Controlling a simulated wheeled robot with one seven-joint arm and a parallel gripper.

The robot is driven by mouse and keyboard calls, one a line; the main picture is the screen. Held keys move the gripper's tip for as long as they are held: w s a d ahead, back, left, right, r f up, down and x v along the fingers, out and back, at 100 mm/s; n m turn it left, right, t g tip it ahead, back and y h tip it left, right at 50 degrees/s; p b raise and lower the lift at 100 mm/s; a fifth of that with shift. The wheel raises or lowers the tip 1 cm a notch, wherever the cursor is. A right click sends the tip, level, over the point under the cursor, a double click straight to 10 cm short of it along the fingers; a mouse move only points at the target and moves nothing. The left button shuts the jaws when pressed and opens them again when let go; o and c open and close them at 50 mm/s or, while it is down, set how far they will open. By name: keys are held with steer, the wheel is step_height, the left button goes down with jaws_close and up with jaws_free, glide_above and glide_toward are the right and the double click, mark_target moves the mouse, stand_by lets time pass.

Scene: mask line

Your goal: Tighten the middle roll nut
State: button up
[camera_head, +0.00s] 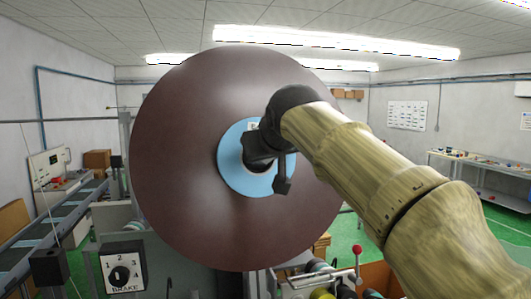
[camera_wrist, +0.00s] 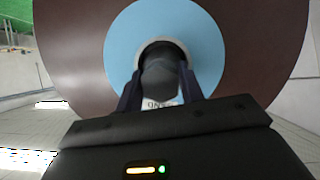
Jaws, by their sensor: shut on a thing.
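The large brown roll (camera_head: 185,130) stands upright in the middle of the head view, with a light-blue disc (camera_head: 231,177) at its centre. In the wrist view the brown roll (camera_wrist: 75,45) and blue disc (camera_wrist: 120,50) fill the upper part. The middle roll nut (camera_wrist: 160,78) is a grey rounded piece at the disc's centre, with a pale ring around it. My gripper (camera_wrist: 160,88) has one dark finger on each side of the nut and is shut on it. In the head view my gripper (camera_head: 264,152) is in front of the disc and hides most of the nut.
A black brake box (camera_head: 123,267) with a numbered knob is at lower left. A red-knobbed lever (camera_head: 357,250) stands at lower right, below my arm. A conveyor (camera_head: 50,235) runs along the left. A shelf table (camera_head: 480,175) stands far right, with green floor before it.

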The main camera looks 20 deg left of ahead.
steer(key=shift+f+m+g+y, duration=0.1)
steer(key=shift+m+g+y, duration=0.25)
steer(key=shift+m, duration=1.25)
steer(key=o, duration=1)
steer(key=shift+w+a, duration=0.1)
steer(key=b+v, duration=0.3)
steer(key=v, duration=1.4)
steer(key=shift+d+b, duration=0.2)
steer(key=shift+b, duration=0.2)
